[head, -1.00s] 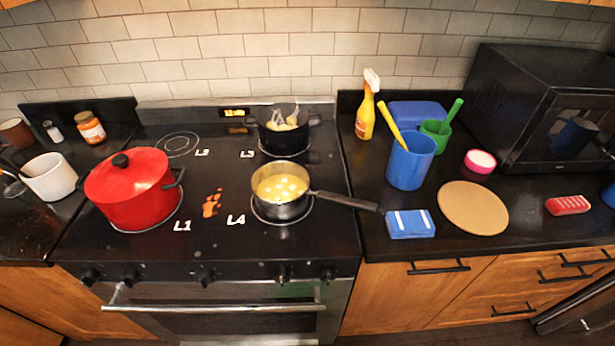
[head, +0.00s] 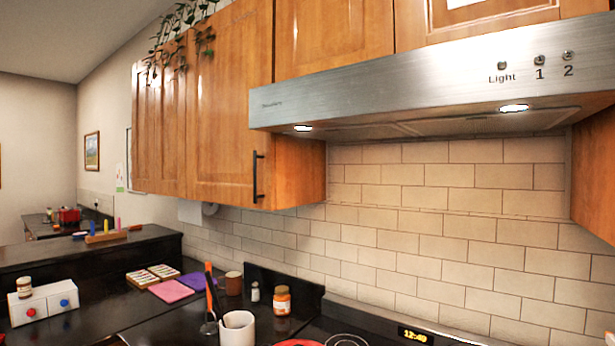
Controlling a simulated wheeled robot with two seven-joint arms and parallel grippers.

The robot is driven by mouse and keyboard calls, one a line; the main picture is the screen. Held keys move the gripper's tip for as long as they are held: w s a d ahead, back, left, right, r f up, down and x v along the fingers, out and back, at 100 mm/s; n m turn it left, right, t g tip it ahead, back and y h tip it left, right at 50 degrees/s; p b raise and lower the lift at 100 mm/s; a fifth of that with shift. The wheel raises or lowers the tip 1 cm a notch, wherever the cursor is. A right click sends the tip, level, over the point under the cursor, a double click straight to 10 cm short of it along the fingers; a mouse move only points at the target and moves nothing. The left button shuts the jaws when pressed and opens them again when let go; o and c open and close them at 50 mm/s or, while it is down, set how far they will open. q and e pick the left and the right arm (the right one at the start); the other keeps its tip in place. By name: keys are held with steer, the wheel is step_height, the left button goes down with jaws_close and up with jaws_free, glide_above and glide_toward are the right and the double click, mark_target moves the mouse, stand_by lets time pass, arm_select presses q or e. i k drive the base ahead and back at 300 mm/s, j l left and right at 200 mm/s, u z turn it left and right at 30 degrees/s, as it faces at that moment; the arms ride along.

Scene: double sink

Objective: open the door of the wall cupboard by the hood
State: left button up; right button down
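The wall cupboard door (head: 226,110) is brown wood and closed, just left of the steel range hood (head: 400,90). Its dark vertical bar handle (head: 256,176) is at the door's lower right edge, close to the hood's left end. Another wooden cupboard door (head: 160,120) adjoins it on the left and is also closed. Neither of my grippers shows in the head view, so their state is hidden.
Below the cupboard, the dark counter holds a white mug (head: 238,328), an orange-labelled jar (head: 282,300), a brown cup (head: 233,284) and a pink cloth or board (head: 171,291). A trailing plant (head: 180,35) hangs over the cupboard top. Open air lies before the door.

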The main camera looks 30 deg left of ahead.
mark_target(228, 163)
steer(key=u, duration=1.6)
steer(key=i+j+z, duration=0.6)
steer(key=j+z, duration=0.3)
steer(key=j, duration=0.2)
steer(key=i+j, duration=0.05)
